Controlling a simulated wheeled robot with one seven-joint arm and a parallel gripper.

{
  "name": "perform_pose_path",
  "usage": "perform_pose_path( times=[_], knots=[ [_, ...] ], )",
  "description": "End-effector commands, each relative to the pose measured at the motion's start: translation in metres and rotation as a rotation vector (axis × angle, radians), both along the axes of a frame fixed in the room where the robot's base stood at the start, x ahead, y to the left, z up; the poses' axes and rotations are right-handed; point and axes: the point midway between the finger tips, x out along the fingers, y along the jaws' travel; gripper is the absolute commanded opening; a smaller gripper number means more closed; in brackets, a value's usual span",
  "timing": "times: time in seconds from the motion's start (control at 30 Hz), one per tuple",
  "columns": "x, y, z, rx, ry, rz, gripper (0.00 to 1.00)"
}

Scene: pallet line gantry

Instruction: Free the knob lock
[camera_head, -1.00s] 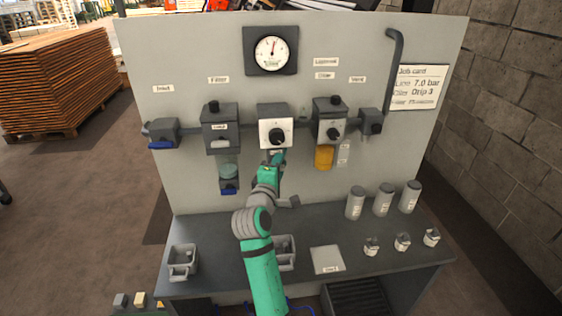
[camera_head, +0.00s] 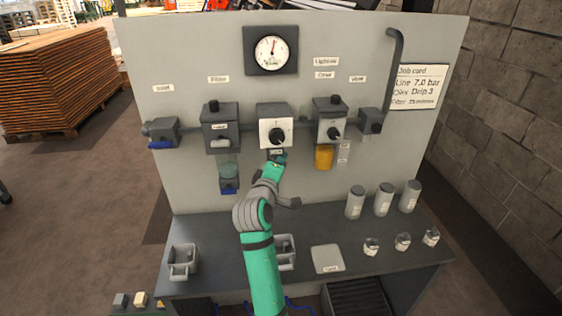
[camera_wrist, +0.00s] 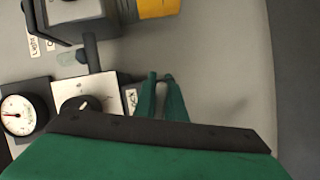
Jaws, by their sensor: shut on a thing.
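The knob (camera_head: 277,135) is a round black dial on a white square plate in the middle of the wall panel; it also shows in the wrist view (camera_wrist: 82,104). The lock tab (camera_head: 276,152), a small labelled piece, sits just under the plate; its label edge shows in the wrist view (camera_wrist: 130,99). My gripper (camera_head: 281,158) is at the tab, below the knob, and its green fingers (camera_wrist: 160,77) stand beside the label in the wrist view. It is shut on the lock tab, though the contact itself is partly hidden.
A filter unit (camera_head: 220,128) is left of the knob and an oiler unit (camera_head: 330,120) with a yellow bowl (camera_head: 324,157) is right of it. A pressure gauge (camera_head: 271,51) is above. The bench (camera_head: 215,230) below holds bins, canisters and small bottles.

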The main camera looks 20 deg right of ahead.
Motion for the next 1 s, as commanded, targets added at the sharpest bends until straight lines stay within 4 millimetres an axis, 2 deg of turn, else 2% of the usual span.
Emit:
perform_pose_path(
  times=[1.0],
  knots=[
    [0.0033,0.01,-0.0105,0.913,-0.294,0.001,0.0]
  ],
)
